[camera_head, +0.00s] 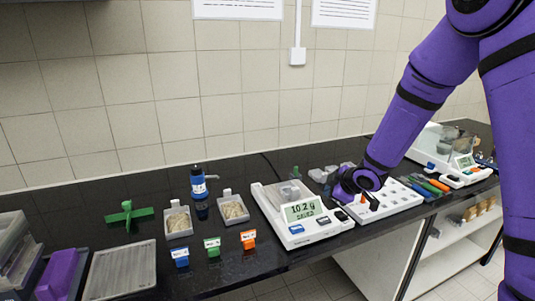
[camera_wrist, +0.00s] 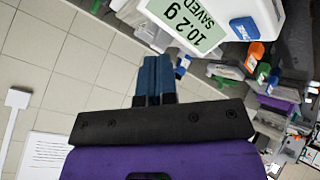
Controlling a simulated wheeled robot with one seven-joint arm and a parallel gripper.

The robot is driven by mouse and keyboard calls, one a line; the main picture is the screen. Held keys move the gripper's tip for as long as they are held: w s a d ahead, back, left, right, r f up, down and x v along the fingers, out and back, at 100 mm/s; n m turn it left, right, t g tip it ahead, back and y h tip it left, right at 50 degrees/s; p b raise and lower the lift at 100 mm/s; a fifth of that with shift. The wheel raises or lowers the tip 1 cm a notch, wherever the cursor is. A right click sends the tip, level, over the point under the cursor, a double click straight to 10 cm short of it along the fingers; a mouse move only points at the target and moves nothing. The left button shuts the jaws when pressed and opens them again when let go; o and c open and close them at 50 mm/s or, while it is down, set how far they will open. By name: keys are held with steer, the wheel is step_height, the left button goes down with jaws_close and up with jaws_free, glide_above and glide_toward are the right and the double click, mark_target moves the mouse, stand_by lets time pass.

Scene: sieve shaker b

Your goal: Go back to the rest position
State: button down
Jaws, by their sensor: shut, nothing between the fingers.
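My gripper (camera_head: 370,203) is at the end of my purple arm, low over a white tray (camera_head: 401,203) with dark holes, just right of a white balance (camera_head: 297,236). In the wrist view its blue fingers (camera_wrist: 153,80) are together with nothing between them. The balance display (camera_head: 303,210) reads 10.2 g; the wrist view also shows this display (camera_wrist: 186,22) with the word SAVED. A small clear container sits on the balance pan, its contents unclear.
Two sample trays (camera_head: 178,222) (camera_head: 233,209), a blue-capped bottle (camera_head: 198,182), a green stand (camera_head: 129,215) and blue, green and orange labelled blocks (camera_head: 248,240) stand left. Coloured tools (camera_head: 428,187) and a second balance (camera_head: 450,160) are right. The tiled wall is behind.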

steer(key=s+d+r+m+h, duration=0.3)
steer(key=s+d+r+m, duration=0.1)
steer(key=s+r, duration=0.4)
steer(key=s+d+r+m+h, duration=0.25)
steer(key=s+r+m, duration=0.2)
steer(key=r, duration=0.55)
steer(key=s+r+m+g+y, duration=0.1)
steer(key=s+r+m, duration=0.1)
steer(key=s, duration=1)
steer(key=s+r+m+g, duration=0.2)
steer(key=s+r+m, duration=0.1)
steer(key=s, duration=0.9)
steer(key=shift+a+r+m+y, duration=0.2)
steer(key=shift+r+m+y, duration=0.15)
steer(key=shift+r, duration=0.05)
